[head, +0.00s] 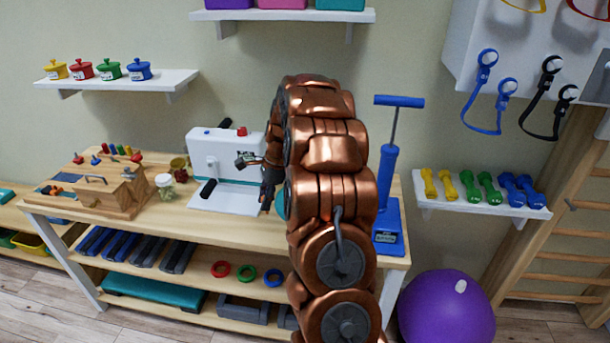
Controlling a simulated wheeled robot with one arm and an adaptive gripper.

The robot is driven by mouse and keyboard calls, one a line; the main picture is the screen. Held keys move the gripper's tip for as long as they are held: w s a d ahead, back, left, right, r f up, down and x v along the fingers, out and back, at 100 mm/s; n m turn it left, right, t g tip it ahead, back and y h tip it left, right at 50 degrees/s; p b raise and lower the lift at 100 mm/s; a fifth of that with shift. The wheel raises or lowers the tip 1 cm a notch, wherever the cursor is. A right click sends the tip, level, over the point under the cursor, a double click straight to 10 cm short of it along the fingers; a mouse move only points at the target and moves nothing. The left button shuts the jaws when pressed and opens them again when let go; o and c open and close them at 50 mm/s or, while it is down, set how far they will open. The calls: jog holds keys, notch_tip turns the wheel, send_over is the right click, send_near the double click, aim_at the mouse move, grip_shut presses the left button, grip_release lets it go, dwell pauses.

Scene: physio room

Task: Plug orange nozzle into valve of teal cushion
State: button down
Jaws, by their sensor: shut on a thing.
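My gripper (266,199) is dark and points down over the worktable, just left of my copper arm. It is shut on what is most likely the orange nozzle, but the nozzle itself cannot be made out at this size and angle. The teal cushion (281,204) shows only as a teal sliver right beside the gripper; my arm hides the rest. Its valve is not visible. I cannot tell whether the nozzle touches the valve. A blue hand pump (387,178) stands upright on the table's right end.
A white press-like device (225,157) stands close left of the gripper. Left of it are a small jar (165,187) and a wooden box (110,190). A shelf of dumbbells (482,194) and a purple ball (447,312) are right. Some front tabletop (215,226) is bare.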

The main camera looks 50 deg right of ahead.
jog(key=s+d+r+m+t+h+p, duration=0.1)
jog(key=s+d+r+m, duration=0.15)
jog(key=d+m, duration=0.25)
jog(key=s+d+r+m+t+h+p, duration=0.1)
jog(key=s+d+m, duration=0.2)
jog(key=d+m, duration=0.25)
jog(key=shift+d+f+b, duration=0.15)
jog(key=shift+f+b, duration=0.7)
jog(key=shift+f, duration=0.8)
jog(key=shift+d+f+b, duration=0.1)
jog(key=shift+f+b, duration=0.7)
jog(key=shift+f, duration=0.85)
jog(key=shift+w, duration=0.15)
jog(key=shift+f, duration=1.45)
jog(key=c, duration=0.9)
grip_release()
jog(key=shift+o, duration=0.3)
jog(key=shift+r, duration=0.15)
notch_tip(320, 180, up, 7)
jog(key=p, duration=0.3)
jog(key=shift+p, duration=0.4)
